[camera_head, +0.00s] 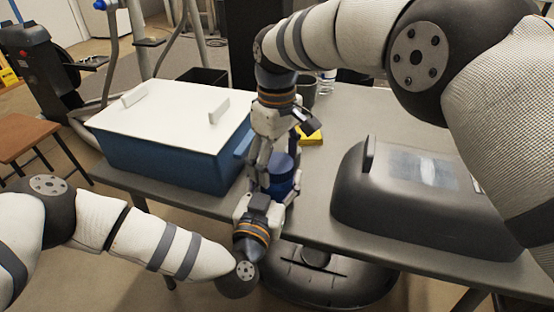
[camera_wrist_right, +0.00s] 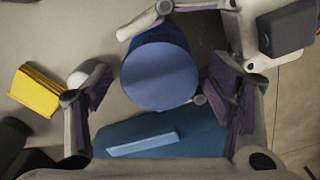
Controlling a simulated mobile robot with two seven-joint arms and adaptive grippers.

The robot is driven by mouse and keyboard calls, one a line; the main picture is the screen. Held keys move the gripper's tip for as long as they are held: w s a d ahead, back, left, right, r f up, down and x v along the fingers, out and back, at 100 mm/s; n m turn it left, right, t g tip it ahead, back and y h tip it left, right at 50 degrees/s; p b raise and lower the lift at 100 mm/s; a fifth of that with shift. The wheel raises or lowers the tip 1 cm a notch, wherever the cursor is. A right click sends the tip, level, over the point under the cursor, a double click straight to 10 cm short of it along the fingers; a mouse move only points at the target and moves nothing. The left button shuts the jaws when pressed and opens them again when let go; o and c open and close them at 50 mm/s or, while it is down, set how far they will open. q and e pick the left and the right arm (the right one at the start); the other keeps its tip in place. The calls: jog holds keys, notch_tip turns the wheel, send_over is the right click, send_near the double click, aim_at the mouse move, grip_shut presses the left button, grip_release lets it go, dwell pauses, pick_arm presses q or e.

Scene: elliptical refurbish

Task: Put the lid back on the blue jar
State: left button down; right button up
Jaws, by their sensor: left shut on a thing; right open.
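The blue jar (camera_head: 284,166) stands upright near the table's front edge, partly hidden by my grippers. In the right wrist view I look down on its flat, round blue top (camera_wrist_right: 160,75). I cannot tell whether that top is the lid, and no separate lid shows. My left gripper (camera_head: 262,194) reaches in from the front and is shut on the jar; part of it also shows in the right wrist view (camera_wrist_right: 185,40). My right gripper (camera_head: 265,165) points down over the jar. It is open, with its fingers on either side of the round top.
A blue bin (camera_head: 170,160) with a white cover stands left of the jar; its side handle (camera_wrist_right: 143,144) lies close to my right gripper. A yellow block (camera_head: 311,137) and a dark cup (camera_head: 307,92) are behind. A dark grey case (camera_head: 400,215) stands right.

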jog(key=shift+r, duration=2.25)
jog(key=shift+c, duration=0.4)
jog(key=shift+s+a+r+n, duration=0.1)
jog(key=shift+s+a+n, duration=0.05)
jog(key=shift+n, duration=0.55)
jog(key=shift+s+a+r+n, duration=0.1)
jog(key=shift+r+n, duration=0.25)
jog(key=shift+n, duration=0.85)
jog(key=r+n, duration=0.1)
jog(key=n, duration=0.1)
jog(key=r+n, duration=0.1)
jog(key=n, duration=0.1)
jog(key=shift+w+d+r+n, duration=0.25)
jog(key=shift+w+r+n, duration=0.05)
jog(key=shift+n, duration=0.4)
